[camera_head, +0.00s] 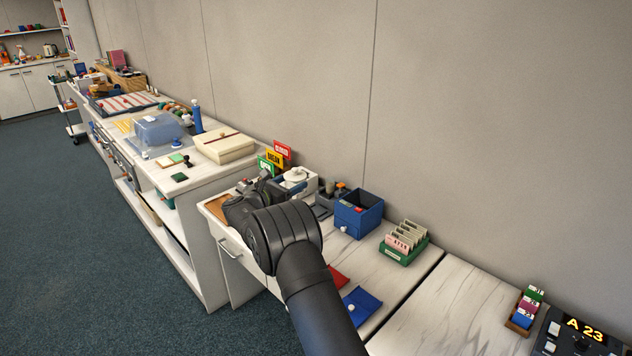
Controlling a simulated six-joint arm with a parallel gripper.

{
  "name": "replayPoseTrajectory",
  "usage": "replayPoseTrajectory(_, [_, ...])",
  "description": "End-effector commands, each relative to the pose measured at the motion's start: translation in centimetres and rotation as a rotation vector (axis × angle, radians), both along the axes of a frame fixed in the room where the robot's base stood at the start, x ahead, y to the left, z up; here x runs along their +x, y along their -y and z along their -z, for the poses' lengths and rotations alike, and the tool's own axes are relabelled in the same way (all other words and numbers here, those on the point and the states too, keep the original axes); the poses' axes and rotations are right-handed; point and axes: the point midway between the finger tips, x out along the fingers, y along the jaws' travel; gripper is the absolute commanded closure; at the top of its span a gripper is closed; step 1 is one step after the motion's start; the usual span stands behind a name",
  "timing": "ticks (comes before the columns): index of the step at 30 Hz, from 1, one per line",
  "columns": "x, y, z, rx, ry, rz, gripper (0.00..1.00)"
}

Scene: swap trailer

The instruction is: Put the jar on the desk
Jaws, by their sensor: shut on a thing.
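My gripper (258,186) is over the desk (457,302), at its left end near the white-topped device. It is seen from behind, and its wrist and dark arm cover much of it. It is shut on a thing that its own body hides. I cannot make out a jar for certain in this view. The desk has a pale wood-grain top and a drawer with a handle on its left side.
A blue box (358,213), a green card holder (403,243) and a white-topped device (295,179) stand along the wall side. Red and blue pouches (361,304) lie beside my arm. A higher bench (205,178) with a cream box adjoins at left. Bare desk shows at right.

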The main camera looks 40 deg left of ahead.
Motion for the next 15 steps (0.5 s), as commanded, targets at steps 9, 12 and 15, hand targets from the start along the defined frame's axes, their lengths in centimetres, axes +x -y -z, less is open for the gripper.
replayPoseTrajectory(9, [-0.5, -0.4, 6.5, -0.004, 0.001, -0.004, 0.71])
replayPoseTrajectory(12, [-0.5, -0.4, 8.9, -0.004, 0.000, -0.004, 0.71])
replayPoseTrajectory(15, [-0.5, -0.4, 10.9, -0.001, 0.000, -0.004, 0.71])
